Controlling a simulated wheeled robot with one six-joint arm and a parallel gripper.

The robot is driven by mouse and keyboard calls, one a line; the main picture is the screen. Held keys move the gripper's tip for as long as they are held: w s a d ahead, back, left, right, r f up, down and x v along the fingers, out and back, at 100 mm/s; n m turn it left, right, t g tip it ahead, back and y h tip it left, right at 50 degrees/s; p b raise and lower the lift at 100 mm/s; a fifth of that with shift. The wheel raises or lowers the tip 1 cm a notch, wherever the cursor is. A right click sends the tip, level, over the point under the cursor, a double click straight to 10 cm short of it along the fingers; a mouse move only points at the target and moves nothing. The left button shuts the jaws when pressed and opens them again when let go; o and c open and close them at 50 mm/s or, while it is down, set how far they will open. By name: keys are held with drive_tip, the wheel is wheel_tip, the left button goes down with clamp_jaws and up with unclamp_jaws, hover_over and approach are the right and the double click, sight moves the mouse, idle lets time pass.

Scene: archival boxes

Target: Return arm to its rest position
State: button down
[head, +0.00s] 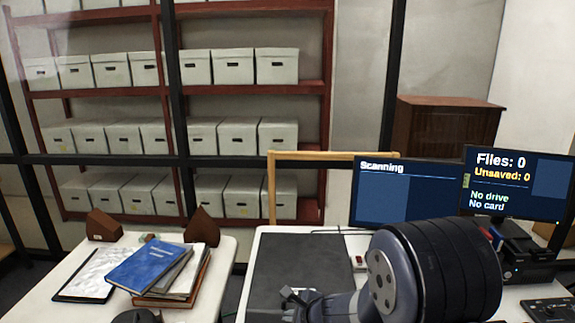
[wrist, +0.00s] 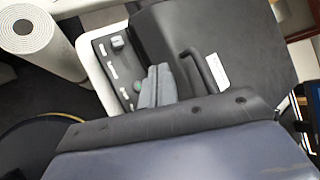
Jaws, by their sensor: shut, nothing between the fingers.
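My gripper (wrist: 156,87) shows its grey fingers in the wrist view, closed together with nothing between them. They appear in front of a dark panel with a black handle (wrist: 204,72) and small controls, on a white surface. I cannot tell if they touch it. The gripper is partly cut off by the bottom edge there.
A left table (head: 215,262) holds a stack of books with a blue one (head: 150,265) on top. Two monitors (head: 405,200) stand behind my arm. Shelves of white boxes (head: 277,66) stand behind glass. A white roll (wrist: 38,38) is at the wrist view's upper left.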

drive_tip(key=shift+f, duration=0.1)
wheel_tip(320, 180, down, 6)
drive_tip(key=b, duration=0.5)
drive_tip(key=shift+r, duration=0.2)
drive_tip(key=shift+f+b, duration=0.1)
drive_tip(key=shift+b, duration=0.75)
